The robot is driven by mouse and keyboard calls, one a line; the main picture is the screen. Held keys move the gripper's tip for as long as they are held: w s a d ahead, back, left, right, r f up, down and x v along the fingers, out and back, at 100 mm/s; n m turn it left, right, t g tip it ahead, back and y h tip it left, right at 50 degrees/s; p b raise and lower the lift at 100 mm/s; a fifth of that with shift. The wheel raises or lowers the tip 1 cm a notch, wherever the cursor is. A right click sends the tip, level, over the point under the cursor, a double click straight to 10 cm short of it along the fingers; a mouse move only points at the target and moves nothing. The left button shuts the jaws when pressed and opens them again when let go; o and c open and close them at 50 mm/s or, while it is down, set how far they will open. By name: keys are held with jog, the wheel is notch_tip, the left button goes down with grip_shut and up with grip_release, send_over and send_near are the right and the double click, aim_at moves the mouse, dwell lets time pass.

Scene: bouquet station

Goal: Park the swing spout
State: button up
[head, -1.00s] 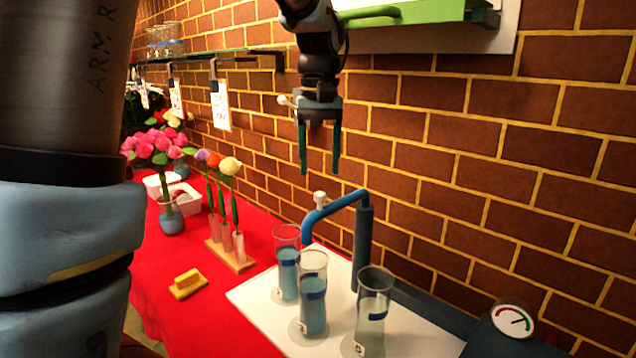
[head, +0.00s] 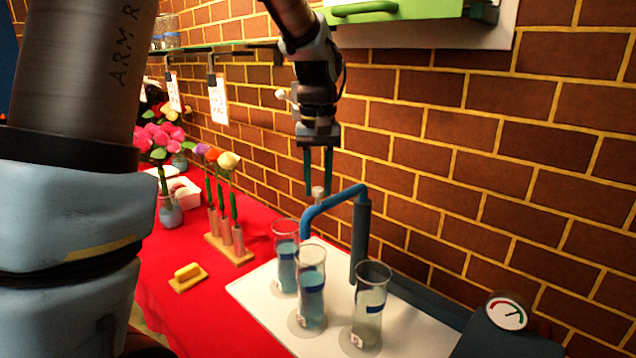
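The swing spout (head: 334,201) is a blue pipe on a dark blue upright post (head: 360,240). Its arm reaches left from the post and bends down above the glasses. A small pale knob (head: 318,192) stands up near its outer end. My gripper (head: 318,192) points down with its two dark green fingers apart, one on each side of the knob as seen in the head view. Whether the fingers touch the knob or spout I cannot tell.
Three glasses with bluish or clear liquid, one of them in front (head: 311,290), stand on a white board (head: 260,300). A gauge (head: 507,312) is at right. A flower rack (head: 232,252), yellow block (head: 187,273) and vases stand left on the red cloth. A brick wall (head: 450,170) is behind.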

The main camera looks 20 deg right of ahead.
grip_shut()
dwell(0.9)
